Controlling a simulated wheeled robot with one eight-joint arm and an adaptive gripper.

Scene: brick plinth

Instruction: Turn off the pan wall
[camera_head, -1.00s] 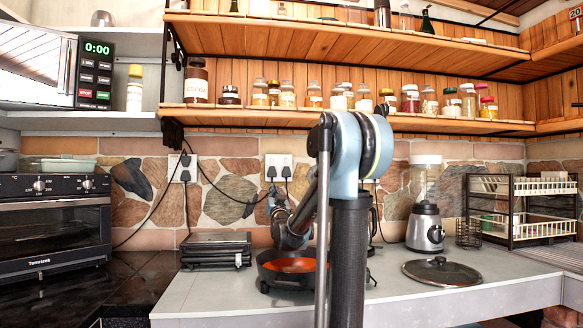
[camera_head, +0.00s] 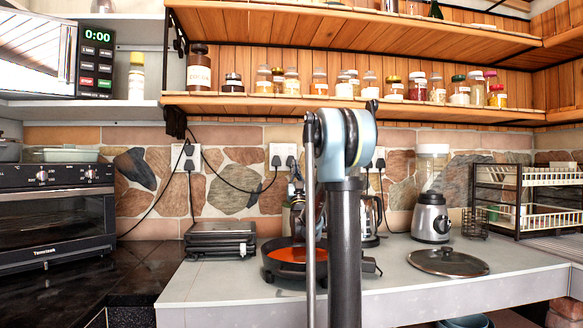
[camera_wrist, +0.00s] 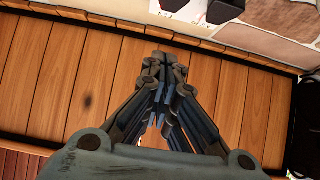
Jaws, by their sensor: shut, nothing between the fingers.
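The middle wall socket (camera_head: 279,154) is a white plate with dark plugs, on the stone wall above the pan. A second white socket (camera_head: 180,158) is to its left. A third (camera_head: 378,158) is partly hidden behind my arm. The electric pan (camera_head: 290,254), black with an orange-red inside, sits on the counter, partly behind my arm. My gripper (camera_wrist: 162,60) is shut and empty in the wrist view. There, a white plate with dark plugs (camera_wrist: 190,8) shows at the top edge, apart from the fingertips. In the head view my arm mostly hides the gripper. Switch positions are too small to tell.
A wooden shelf with several jars (camera_head: 440,106) hangs above the sockets. A sandwich maker (camera_head: 219,240), blender (camera_head: 432,215), glass lid (camera_head: 447,261) and dish rack (camera_head: 530,205) stand on the grey counter. Black cables hang along the wall. The counter's front left is clear.

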